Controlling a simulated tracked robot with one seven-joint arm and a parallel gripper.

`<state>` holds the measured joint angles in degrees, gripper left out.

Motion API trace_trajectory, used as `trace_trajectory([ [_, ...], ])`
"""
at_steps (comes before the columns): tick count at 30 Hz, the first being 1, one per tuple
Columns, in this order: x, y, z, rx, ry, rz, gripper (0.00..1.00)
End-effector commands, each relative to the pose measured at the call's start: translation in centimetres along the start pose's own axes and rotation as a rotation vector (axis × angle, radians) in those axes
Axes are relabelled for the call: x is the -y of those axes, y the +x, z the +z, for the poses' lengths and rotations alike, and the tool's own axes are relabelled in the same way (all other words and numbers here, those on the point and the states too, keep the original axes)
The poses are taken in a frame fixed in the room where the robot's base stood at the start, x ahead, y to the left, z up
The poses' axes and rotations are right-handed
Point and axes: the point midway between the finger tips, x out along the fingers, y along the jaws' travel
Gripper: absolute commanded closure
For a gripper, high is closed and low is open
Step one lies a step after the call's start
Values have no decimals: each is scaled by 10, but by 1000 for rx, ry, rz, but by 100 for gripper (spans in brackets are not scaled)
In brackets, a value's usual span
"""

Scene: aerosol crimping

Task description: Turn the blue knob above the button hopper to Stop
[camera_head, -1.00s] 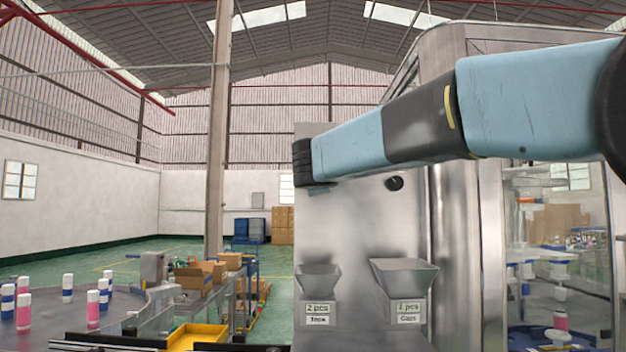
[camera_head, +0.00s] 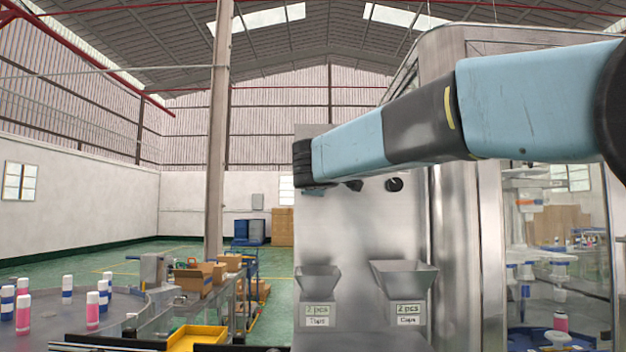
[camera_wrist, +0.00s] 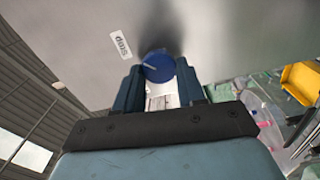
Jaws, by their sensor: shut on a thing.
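In the wrist view the blue knob (camera_wrist: 158,67) sits on the grey metal panel. My gripper (camera_wrist: 159,73) is shut on it, with one finger on each side. A white mark shows on the left part of the knob's face, on the side toward the Stop label (camera_wrist: 122,44). I cannot tell if it lines up exactly. In the head view my arm hides the blue knob. Two metal hoppers, left (camera_head: 319,277) and right (camera_head: 404,276), are on the panel below, with small signs hard to read.
A black knob (camera_head: 395,184) is on the panel above the right hopper. A glazed machine (camera_head: 540,250) stands on the right. A yellow tray (camera_head: 197,338) and a table with several pink and blue cans (camera_head: 92,312) are at lower left.

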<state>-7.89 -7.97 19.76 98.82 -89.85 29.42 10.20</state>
Motion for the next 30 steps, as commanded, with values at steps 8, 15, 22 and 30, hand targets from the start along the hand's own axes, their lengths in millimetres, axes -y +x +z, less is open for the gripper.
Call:
trace_trajectory([
  [8,6,2,2,4,0,-9,49],
  [15,3,1,0,2,-1,-5,35],
  [22,1,-3,0,0,-1,-2,35],
  [30,1,-40,0,-1,0,-1,35],
])
